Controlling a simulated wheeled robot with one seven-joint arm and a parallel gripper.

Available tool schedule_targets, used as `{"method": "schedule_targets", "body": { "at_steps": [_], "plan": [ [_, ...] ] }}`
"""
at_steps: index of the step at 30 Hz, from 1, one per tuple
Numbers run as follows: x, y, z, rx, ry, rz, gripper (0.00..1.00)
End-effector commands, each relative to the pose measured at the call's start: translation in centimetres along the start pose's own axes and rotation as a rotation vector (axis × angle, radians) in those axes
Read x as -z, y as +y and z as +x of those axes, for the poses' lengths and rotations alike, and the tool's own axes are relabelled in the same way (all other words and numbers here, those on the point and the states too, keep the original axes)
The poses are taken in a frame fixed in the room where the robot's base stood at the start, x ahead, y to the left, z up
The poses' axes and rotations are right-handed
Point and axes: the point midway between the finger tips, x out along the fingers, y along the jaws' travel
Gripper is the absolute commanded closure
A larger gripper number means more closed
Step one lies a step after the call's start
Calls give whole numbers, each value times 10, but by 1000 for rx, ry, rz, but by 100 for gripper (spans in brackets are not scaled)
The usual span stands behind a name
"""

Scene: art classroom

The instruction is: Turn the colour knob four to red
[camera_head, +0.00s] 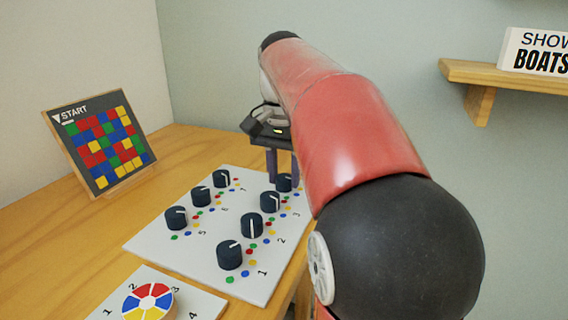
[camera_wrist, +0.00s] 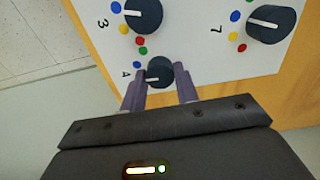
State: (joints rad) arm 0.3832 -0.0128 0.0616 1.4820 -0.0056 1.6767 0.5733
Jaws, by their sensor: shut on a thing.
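Colour knob four is a small dark round knob (camera_wrist: 160,67) beside the printed 4 in the wrist view. It also shows at the far right end of the near row in the head view (camera_head: 285,183). My gripper (camera_wrist: 162,84) is shut on it, one purple-grey finger on each side; in the head view my gripper (camera_head: 282,166) reaches down onto it. The knob's white pointer points left in the wrist view, below the blue dot (camera_wrist: 137,64). A green dot (camera_wrist: 142,50) and a red dot (camera_wrist: 140,41) lie just above; my fingers may hide other dots.
The white panel (camera_head: 150,240) carries several other knobs, with knob three (camera_wrist: 143,14) and knob seven (camera_wrist: 270,22) close by. A coloured START chart (camera_head: 100,140) stands at the left. A card with a colour wheel (camera_head: 148,300) lies in front.

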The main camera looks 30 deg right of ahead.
Motion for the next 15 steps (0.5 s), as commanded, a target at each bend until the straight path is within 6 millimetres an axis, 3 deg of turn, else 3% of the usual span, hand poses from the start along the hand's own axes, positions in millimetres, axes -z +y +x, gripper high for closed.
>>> {"method": "schedule_targets", "body": {
  "at_steps": [15],
  "plan": [
    [-1, 0, -3, -1, 2, -492, 92]
  ]
}}
